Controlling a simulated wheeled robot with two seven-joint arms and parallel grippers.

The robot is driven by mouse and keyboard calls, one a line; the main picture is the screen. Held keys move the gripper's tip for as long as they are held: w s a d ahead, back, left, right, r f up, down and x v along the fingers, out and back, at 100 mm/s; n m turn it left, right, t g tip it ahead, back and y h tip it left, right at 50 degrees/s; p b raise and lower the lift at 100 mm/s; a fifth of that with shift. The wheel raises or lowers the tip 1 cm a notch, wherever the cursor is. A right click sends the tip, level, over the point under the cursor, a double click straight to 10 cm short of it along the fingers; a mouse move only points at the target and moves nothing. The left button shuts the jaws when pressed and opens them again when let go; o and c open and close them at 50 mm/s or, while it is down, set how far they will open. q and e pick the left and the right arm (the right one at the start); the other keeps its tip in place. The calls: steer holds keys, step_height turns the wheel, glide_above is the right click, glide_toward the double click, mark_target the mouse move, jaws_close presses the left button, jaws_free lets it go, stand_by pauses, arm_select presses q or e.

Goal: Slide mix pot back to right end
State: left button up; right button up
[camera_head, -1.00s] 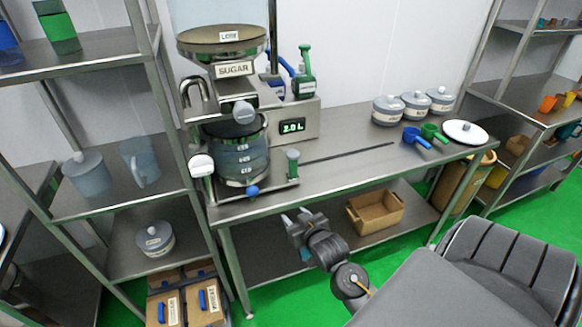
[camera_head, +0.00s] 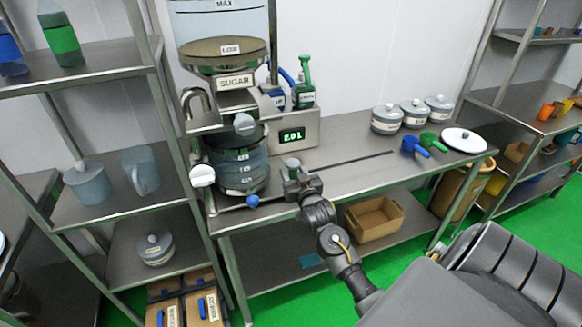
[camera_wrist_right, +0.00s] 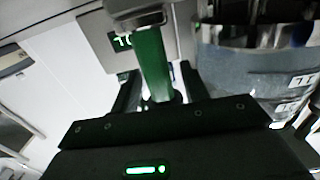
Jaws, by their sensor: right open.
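The mix pot (camera_head: 240,170) is a translucent grey-blue vessel with white labels, under the sugar hopper at the left end of the bench. It also shows at the upper right of the right wrist view (camera_wrist_right: 250,55). A green post handle with a grey cap (camera_head: 292,163) stands just right of the pot. In the right wrist view the green handle (camera_wrist_right: 152,65) stands between the two dark fingers of my right gripper (camera_wrist_right: 158,88). In the head view my right gripper (camera_head: 293,183) is open at the handle, its jaws apart. My left gripper is out of view.
A dark slot (camera_head: 345,159) runs right along the bench top (camera_head: 365,175). The sugar hopper (camera_head: 225,55) and the display unit (camera_head: 290,135) stand above and behind. Lidded pots, blue and green scoops and a white lid (camera_head: 464,139) stand farther right. The middle of the bench is clear.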

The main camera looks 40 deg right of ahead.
steer(key=shift+x, duration=1.1)
jaws_close()
